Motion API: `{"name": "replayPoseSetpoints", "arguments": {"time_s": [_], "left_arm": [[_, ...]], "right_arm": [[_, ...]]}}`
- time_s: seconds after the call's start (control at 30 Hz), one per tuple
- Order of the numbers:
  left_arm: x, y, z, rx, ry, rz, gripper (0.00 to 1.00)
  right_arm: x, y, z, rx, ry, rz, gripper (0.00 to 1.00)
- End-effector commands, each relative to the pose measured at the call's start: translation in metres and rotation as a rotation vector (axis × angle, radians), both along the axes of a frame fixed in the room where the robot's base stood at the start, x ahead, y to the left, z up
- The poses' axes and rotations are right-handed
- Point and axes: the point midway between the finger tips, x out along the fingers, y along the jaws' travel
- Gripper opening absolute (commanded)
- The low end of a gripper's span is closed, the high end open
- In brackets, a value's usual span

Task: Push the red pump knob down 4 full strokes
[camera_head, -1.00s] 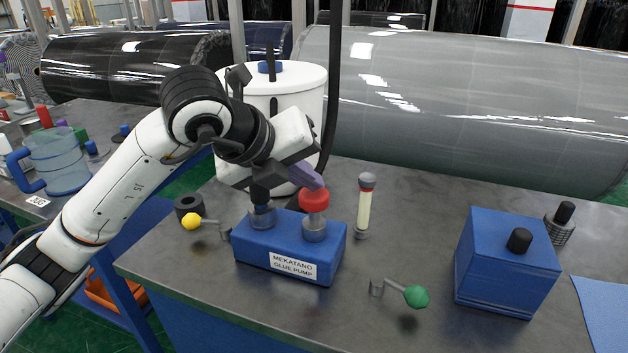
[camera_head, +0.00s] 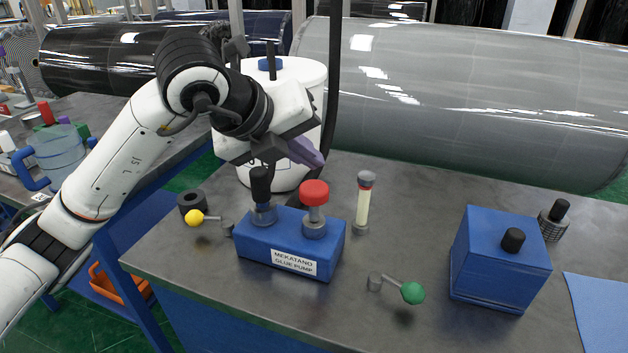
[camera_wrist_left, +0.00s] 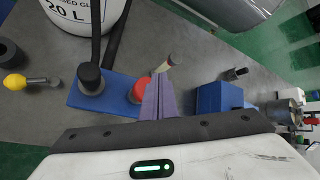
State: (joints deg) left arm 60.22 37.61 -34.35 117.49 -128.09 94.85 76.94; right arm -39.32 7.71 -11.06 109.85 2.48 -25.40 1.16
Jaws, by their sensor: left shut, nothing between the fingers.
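The red pump knob (camera_head: 314,191) stands raised on its stem on the right part of the blue glue pump (camera_head: 270,246). A black knob (camera_head: 260,183) stands on the pump's left part. My left gripper (camera_head: 307,153), with purple fingers, is shut and empty. Its fingertips are above the red knob, with a visible gap between them in the head view. In the left wrist view, the shut fingers (camera_wrist_left: 158,98) partly cover the red knob (camera_wrist_left: 138,91). My right gripper is not in view.
A sight tube (camera_head: 364,205) stands close behind the pump on the right. A green-knobbed lever (camera_head: 411,292) is in front, and a yellow-knobbed lever (camera_head: 195,217) is on the left. A white drum (camera_head: 300,95) stands behind. A blue box (camera_head: 503,262) is farther right.

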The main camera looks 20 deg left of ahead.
Motion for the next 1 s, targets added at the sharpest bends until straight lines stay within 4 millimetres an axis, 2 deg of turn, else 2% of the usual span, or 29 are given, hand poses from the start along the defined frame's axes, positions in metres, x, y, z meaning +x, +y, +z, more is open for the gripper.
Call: {"name": "replayPoseSetpoints", "arguments": {"time_s": [0.03, 0.3, 1.0], "left_arm": [[0.0, 0.0, 0.01, 0.0, -0.001, 0.0, 0.0], [0.0, 0.0, 0.032, 0.0, 0.001, -0.001, 0.0], [0.0, 0.0, 0.03, 0.0, 0.001, -0.001, 0.0]], "right_arm": [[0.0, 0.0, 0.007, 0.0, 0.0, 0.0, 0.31], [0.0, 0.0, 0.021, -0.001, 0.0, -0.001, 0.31], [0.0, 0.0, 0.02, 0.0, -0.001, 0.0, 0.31]]}}
